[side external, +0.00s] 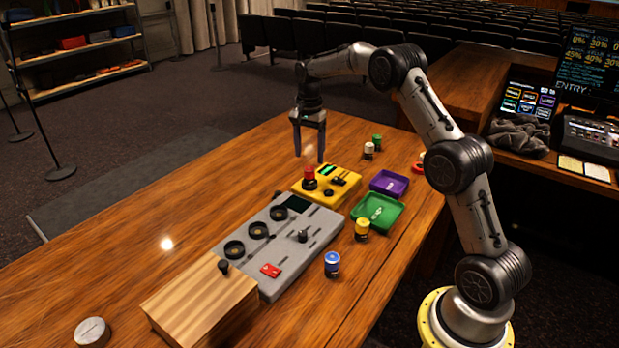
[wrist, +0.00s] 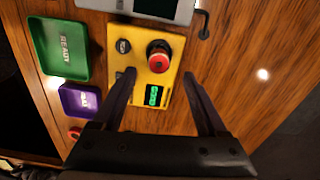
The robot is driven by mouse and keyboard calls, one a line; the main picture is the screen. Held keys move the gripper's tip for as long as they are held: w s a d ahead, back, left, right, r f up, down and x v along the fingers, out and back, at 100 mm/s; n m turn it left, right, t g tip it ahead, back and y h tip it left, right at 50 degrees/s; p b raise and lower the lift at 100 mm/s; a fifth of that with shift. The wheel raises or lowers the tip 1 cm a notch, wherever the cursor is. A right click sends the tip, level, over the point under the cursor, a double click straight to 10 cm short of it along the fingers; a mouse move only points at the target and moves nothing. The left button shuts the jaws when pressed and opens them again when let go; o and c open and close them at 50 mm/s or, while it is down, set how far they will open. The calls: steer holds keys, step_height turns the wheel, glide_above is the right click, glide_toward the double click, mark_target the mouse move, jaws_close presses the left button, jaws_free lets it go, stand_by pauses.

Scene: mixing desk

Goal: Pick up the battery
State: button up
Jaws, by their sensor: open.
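No object is clearly marked as a battery. Small upright cylinders that may include it stand on the desk: a blue one (side external: 332,264), a yellow one (side external: 361,229), a white-topped one (side external: 369,151) and a green one (side external: 377,142). My gripper (side external: 309,157) is open and empty, pointing down above the yellow box (side external: 345,187). A red-topped round piece with a black base (side external: 310,173) sits on that box below the fingers. In the wrist view, the fingers (wrist: 159,74) appear on either side of the yellow box (wrist: 137,48) and its red-topped piece (wrist: 158,57).
A purple tray (side external: 401,186) and a green tray (side external: 396,223) lie right of the yellow box. A grey mixer panel (side external: 281,249) and a wooden block (side external: 200,300) extend towards the front. A silver disc (side external: 92,332) lies front left. The desk's left side is mostly clear.

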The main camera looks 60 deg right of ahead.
mark_target(309, 168)
steer(key=shift+s+a+f, duration=0.1)
steer(key=shift+f, duration=2.9)
jaws_close()
